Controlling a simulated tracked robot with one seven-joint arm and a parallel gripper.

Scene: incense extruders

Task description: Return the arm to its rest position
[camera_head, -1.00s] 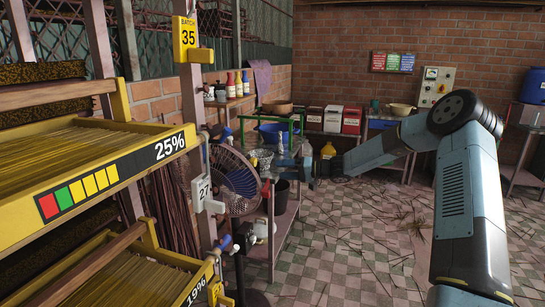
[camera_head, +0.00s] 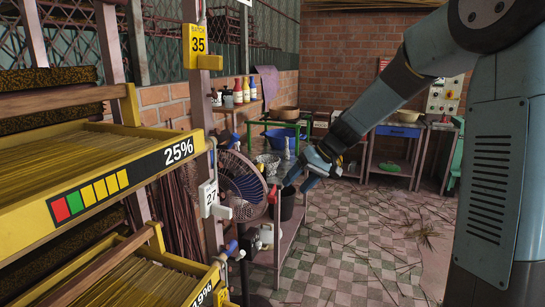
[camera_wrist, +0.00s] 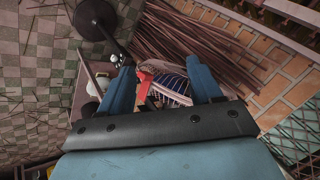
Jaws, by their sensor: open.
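My gripper (camera_head: 300,184) hangs at the end of my arm, in the middle of the head view. It points down and left, in front of the work table by the fan, and appears empty. In the wrist view my gripper (camera_wrist: 162,76) shows two blue fingers spread wide, with nothing held between them. Behind the gap are a red part (camera_wrist: 144,86) and the fan's wire cage (camera_wrist: 175,80); their distance from the fingertips is hard to judge. My arm rises from the gripper to an elbow at the top right, cut off by the frame.
A yellow tray rack (camera_head: 120,185) with incense sticks fills the left. A fan (camera_head: 243,185) and a dark bucket (camera_head: 287,204) stand near the gripper. The checkered floor (camera_head: 350,240) is mostly open, with scattered sticks.

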